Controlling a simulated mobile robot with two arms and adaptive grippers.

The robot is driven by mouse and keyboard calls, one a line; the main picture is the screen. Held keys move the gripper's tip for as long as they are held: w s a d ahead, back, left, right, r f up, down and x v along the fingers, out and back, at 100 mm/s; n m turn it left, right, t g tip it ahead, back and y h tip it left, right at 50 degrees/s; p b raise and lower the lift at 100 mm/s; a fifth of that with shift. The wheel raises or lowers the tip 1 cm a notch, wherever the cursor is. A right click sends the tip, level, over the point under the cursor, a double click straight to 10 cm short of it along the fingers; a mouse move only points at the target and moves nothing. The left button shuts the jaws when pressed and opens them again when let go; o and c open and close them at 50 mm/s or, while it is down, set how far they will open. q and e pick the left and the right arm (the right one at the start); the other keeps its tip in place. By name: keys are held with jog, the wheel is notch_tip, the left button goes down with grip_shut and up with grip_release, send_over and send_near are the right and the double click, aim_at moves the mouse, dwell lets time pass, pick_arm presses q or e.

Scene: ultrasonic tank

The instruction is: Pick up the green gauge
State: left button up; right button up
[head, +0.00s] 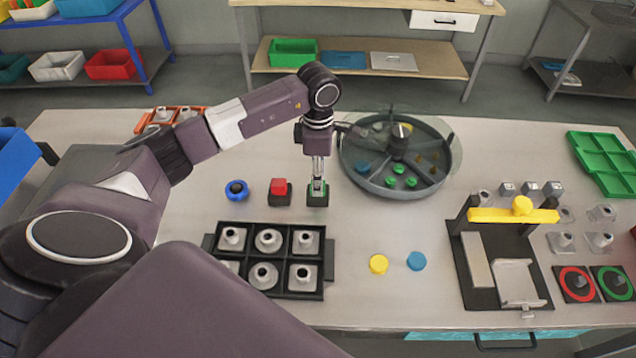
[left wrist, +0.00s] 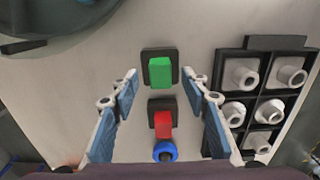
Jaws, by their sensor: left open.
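The green gauge is a green block (left wrist: 160,71) standing in a black square holder (left wrist: 146,54), seen near the middle of the left wrist view. In the head view the green gauge (head: 312,188) is partly hidden behind the gripper's fingers. My left gripper (head: 318,180) points down over it. In the left wrist view the gripper (left wrist: 160,76) is open, with one finger on each side of the green block and a gap on both sides. It holds nothing. My right gripper is not in view.
A red block (head: 279,186) in a black holder and a blue ring (head: 237,190) stand to the left. A black tray (head: 290,292) with several grey parts lies in front. A round divided tank (head: 350,168) stands close to the right. Yellow and blue caps (head: 378,264) lie nearby.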

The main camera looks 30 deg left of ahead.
pick_arm(q)
jog(key=shift+f, duration=0.9)
jog(key=shift+c, duration=0.3)
grip_shut()
jog(key=shift+r, duration=0.1)
